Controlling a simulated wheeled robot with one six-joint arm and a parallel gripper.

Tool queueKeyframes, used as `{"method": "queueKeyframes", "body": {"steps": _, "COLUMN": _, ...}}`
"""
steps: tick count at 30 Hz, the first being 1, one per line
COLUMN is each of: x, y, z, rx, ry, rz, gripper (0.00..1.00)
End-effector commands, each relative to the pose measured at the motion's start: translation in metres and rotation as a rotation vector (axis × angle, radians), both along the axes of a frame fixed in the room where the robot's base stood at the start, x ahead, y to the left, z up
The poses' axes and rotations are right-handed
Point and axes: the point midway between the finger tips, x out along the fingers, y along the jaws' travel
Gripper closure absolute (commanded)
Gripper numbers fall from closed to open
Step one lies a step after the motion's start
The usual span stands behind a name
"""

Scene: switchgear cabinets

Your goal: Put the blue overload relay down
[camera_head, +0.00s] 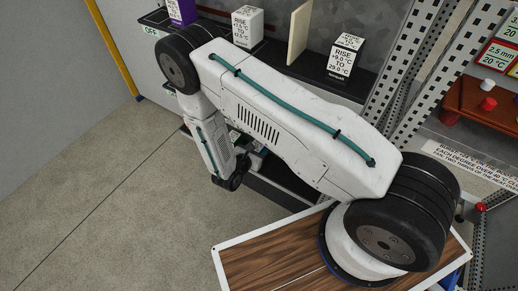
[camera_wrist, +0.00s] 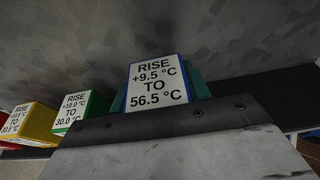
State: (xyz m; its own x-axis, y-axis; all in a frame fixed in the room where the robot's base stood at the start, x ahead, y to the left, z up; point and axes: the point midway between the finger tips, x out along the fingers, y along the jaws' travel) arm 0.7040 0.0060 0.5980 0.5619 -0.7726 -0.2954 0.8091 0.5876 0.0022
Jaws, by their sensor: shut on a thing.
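The blue overload relay (camera_wrist: 157,82) shows in the wrist view as a white-faced block with a thin blue edge. Its label reads RISE +9.5 °C TO 56.5 °C. My gripper (camera_wrist: 158,92) is shut on it, with a teal finger on each side. The underside of the relay is hidden, so I cannot tell whether it touches a surface. In the head view my arm hangs over the lower shelf, and the relay cannot be made out there.
A green block (camera_wrist: 82,110), a yellow block (camera_wrist: 33,120) and a red block stand left of the relay. In the head view, a purple block (camera_head: 182,12) and white-labelled blocks (camera_head: 247,25) (camera_head: 344,57) stand on the upper shelf. A wooden board (camera_head: 262,265) lies at the front. Perforated posts (camera_head: 400,75) rise at right.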

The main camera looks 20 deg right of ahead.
Motion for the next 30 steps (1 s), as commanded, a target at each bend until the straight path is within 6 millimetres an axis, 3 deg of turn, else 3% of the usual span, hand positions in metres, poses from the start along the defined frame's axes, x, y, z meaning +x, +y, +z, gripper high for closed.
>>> {"method": "queueKeyframes", "body": {"steps": 7, "x": 0.018, "y": -0.007, "z": -0.002, "rx": 0.001, "ry": -0.001, "rz": -0.003, "gripper": 0.82}}
{"method": "queueKeyframes", "body": {"steps": 13, "x": 0.017, "y": -0.007, "z": -0.034, "rx": -0.001, "ry": 0.002, "rz": 0.000, "gripper": 0.82}}
{"method": "queueKeyframes", "body": {"steps": 24, "x": 0.017, "y": -0.006, "z": -0.039, "rx": -0.001, "ry": 0.001, "rz": 0.000, "gripper": 0.82}}
{"method": "queueKeyframes", "body": {"steps": 25, "x": 0.017, "y": -0.006, "z": -0.039, "rx": -0.001, "ry": 0.001, "rz": 0.000, "gripper": 0.47}}
{"method": "queueKeyframes", "body": {"steps": 27, "x": 0.017, "y": -0.006, "z": -0.039, "rx": 0.000, "ry": 0.001, "rz": 0.000, "gripper": 0.31}}
{"method": "queueKeyframes", "body": {"steps": 30, "x": 0.017, "y": -0.006, "z": -0.039, "rx": 0.000, "ry": 0.001, "rz": 0.000, "gripper": 0.31}}
